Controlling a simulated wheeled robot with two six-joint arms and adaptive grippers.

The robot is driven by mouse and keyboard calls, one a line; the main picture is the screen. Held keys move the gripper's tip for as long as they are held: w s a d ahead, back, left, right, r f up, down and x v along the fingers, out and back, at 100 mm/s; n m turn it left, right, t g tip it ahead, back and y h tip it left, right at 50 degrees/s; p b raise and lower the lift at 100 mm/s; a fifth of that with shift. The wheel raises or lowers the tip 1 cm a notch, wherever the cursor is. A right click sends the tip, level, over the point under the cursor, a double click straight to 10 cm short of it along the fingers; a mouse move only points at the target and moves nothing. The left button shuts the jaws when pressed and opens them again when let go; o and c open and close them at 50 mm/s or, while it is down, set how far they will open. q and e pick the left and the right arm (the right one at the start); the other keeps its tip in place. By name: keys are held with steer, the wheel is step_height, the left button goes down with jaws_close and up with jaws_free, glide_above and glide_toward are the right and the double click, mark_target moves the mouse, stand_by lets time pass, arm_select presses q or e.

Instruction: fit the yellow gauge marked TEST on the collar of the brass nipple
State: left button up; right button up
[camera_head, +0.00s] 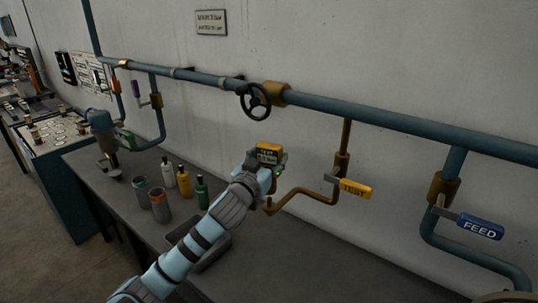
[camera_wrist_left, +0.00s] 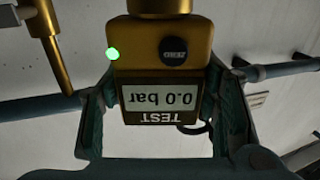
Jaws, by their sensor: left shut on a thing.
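In the left wrist view the gauge (camera_wrist_left: 163,55) appears upside down between the two fingers, with TEST, 0.0 bar, a black button and a green light. The brass pipe (camera_head: 318,191) runs left from below the yellow TEST valve handle (camera_head: 355,188) and turns up at its left end, just below my gripper. The gripper partly covers that end, so contact with the gauge cannot be told. My right gripper is out of view.
A blue pipe (camera_head: 400,121) with a handwheel (camera_head: 254,99) crosses the wall. A blue FEED handle (camera_head: 480,227) is at the right. Yellow (camera_head: 184,181) and green (camera_head: 202,192) bottles and grey cups (camera_head: 160,206) stand on the dark bench, left of my arm. A dark tray (camera_head: 213,254) lies beneath my arm.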

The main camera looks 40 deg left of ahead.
arm_select(q)
steer(key=shift+f, duration=0.5)
steer(key=shift+r, duration=0.1)
stand_by(0.3)
steer(key=shift+p, duration=0.5)
stand_by(0.5)
steer(key=shift+f+b, duration=1.75)
steer(key=shift+f, duration=0.5)
steer(key=o, duration=1.5)
